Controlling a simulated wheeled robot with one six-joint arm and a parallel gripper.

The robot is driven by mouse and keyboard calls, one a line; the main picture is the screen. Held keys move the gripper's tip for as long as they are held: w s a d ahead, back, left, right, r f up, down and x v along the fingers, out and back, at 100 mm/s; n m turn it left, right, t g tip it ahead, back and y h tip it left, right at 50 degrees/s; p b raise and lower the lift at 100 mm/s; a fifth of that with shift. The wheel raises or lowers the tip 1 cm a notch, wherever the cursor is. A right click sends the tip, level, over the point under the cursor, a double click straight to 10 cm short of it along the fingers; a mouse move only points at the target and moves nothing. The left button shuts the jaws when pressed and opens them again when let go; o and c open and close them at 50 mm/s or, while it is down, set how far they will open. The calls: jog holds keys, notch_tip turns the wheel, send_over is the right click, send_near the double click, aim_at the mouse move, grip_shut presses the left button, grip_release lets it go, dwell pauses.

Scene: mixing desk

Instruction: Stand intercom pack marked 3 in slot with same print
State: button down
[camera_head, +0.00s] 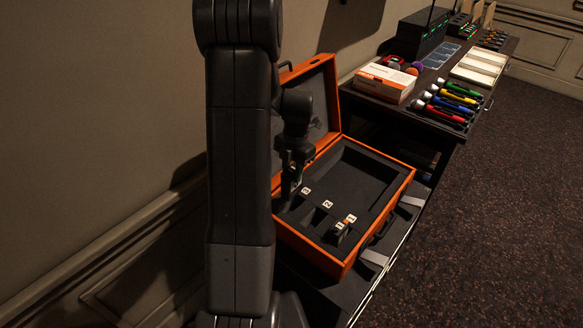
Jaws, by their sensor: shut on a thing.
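An open orange case (380,208) with a dark foam insert has a row of slots with small white number labels. One label (306,189) at the left end appears to read 3, the middle one (327,204) reads 2, and the right one (350,218) seems to read 1. A pack (339,229) stands in the right slot. My gripper (289,180) points down over the left end of the row, beside the 3 label. It is shut on a dark intercom pack, mostly hidden by my gripper and arm; its number and whether it touches the foam cannot be told.
The open lid (312,95) rises behind the case, close to my wrist. A desk beyond holds a white and orange box (383,83), several colored microphones (450,102) and a dark rack unit (420,36). The large case recess is empty. My arm blocks the left of the case.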

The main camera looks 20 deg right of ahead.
jog(key=shift+f+b, duration=3.05)
jog(key=shift+f, duration=2.4)
jog(key=shift+f+b, duration=0.25)
jog(key=shift+b, duration=0.25)
jog(key=c, duration=1)
grip_release()
jog(key=shift+o, duration=0.2)
jog(key=r, duration=0.4)
jog(key=d+r, duration=0.1)
jog(key=r, duration=0.4)
jog(key=w+r, duration=0.1)
jog(key=r, duration=0.3)
jog(key=shift+d+r, duration=0.3)
jog(key=shift+r, duration=0.05)
